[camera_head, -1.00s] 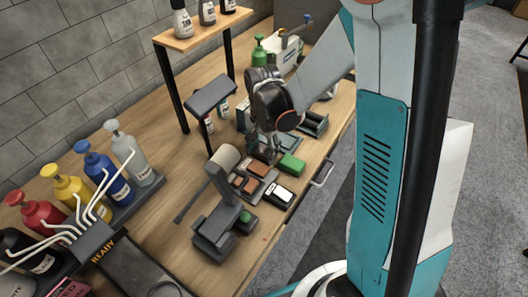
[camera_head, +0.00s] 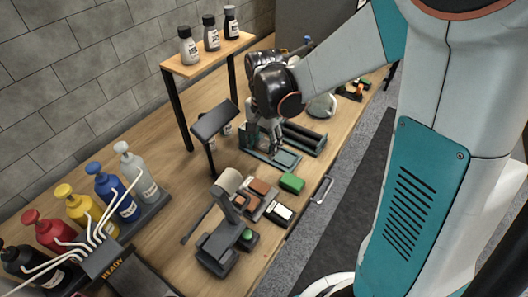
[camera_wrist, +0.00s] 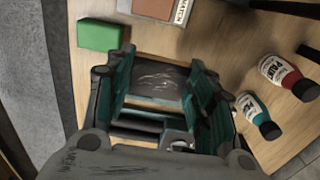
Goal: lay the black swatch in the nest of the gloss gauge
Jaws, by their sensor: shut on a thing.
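My gripper (camera_head: 262,138) points down over the back part of the bench. In the wrist view its two green-padded fingers (camera_wrist: 160,92) are shut on a dark, scuffed flat piece, which looks like the black swatch (camera_wrist: 158,77). In the head view the swatch is hidden by the gripper or too small to tell. A low grey-teal frame (camera_head: 284,159) lies below and beside the gripper; I cannot tell whether it is the gloss gauge, and its nest is not clear. Dark rails (camera_wrist: 138,125) show past the fingertips in the wrist view.
A green block (camera_head: 292,182) lies near the front edge, beside brown swatches (camera_head: 258,187) and a black-and-white piece (camera_head: 278,212). A tilted dark panel (camera_head: 213,119) stands left of the gripper. Paint bottles (camera_wrist: 287,76) show in the wrist view. A roller device (camera_head: 218,245) stands nearer.

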